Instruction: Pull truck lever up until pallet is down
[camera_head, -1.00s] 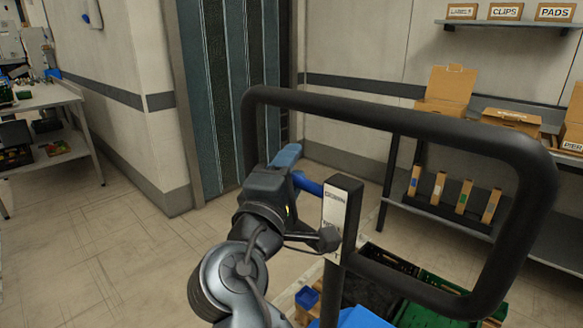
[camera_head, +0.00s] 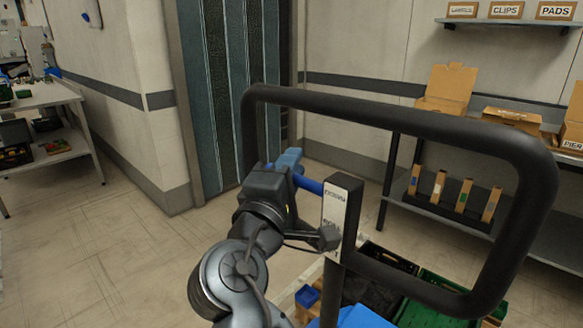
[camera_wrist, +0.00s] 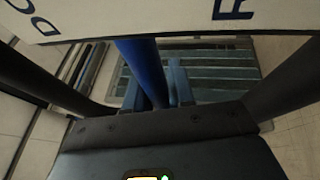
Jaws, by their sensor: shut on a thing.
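The blue truck lever (camera_head: 309,185) sticks out to the left from the dark post of the black truck handle frame (camera_head: 400,115). My gripper (camera_head: 287,163) is shut on the lever's outer part, left of the post. In the wrist view the blue lever (camera_wrist: 143,70) runs down between my two blue fingers (camera_wrist: 155,95). A pale label plate (camera_head: 334,212) is on the post, and its lettering shows large at the top of the wrist view. The pallet is mostly hidden below the crates and my arm, so its height cannot be told.
A black crate (camera_head: 388,258) and a green crate (camera_head: 440,288) lie behind the handle frame. A shelf with cardboard boxes (camera_head: 452,90) stands at the right. A workbench (camera_head: 45,95) stands at the far left. The floor at left is clear.

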